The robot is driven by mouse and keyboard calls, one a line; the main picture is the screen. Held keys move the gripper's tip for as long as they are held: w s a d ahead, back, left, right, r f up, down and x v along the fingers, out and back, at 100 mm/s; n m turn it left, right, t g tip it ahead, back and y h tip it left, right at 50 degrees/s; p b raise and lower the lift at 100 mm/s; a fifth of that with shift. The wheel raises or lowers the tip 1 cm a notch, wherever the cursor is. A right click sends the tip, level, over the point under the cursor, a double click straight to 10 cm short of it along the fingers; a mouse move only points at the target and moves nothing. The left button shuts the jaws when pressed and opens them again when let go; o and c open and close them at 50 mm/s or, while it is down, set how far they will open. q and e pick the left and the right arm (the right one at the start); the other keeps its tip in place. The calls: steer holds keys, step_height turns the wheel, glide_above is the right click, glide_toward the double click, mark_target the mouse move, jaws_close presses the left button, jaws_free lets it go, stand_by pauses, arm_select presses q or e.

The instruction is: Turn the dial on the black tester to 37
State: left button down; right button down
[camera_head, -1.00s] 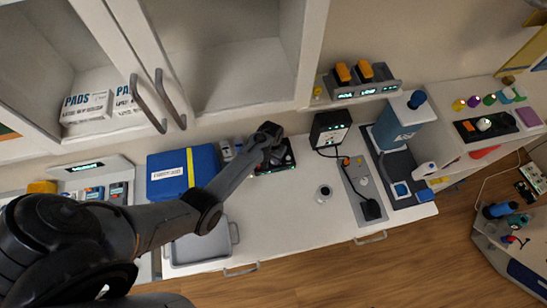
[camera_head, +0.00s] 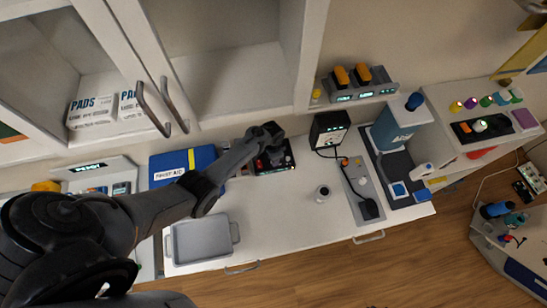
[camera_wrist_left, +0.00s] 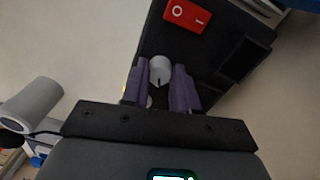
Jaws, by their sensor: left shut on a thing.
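The black tester (camera_head: 286,164) lies on the white counter near the back wall, partly covered by my left gripper in the head view. In the left wrist view it is a black box (camera_wrist_left: 200,50) with a red rocker switch (camera_wrist_left: 186,15) and a pale grey dial (camera_wrist_left: 160,69) with a dark mark. My left gripper (camera_wrist_left: 160,88) is shut on the dial, one purple finger on each side of it; in the head view the gripper (camera_head: 268,145) is above the tester. The scale numbers around the dial cannot be read. My right gripper is not in view.
A blue first-aid case (camera_head: 183,165) is left of the tester, and a grey tray (camera_head: 202,240) is in front. The counter's front middle is clear.

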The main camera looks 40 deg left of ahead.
arm_select(q)
steer(key=shift+m, duration=0.7)
steer(key=c, duration=0.9)
jaws_free()
steer(key=shift+o, duration=0.2)
steer(key=shift+r, duration=0.1)
steer(key=shift+r, duration=0.3)
step_height(320, 180, up, 10)
steer(key=p, duration=0.2)
steer(key=shift+a, duration=0.25)
steer(key=shift+w, duration=0.1)
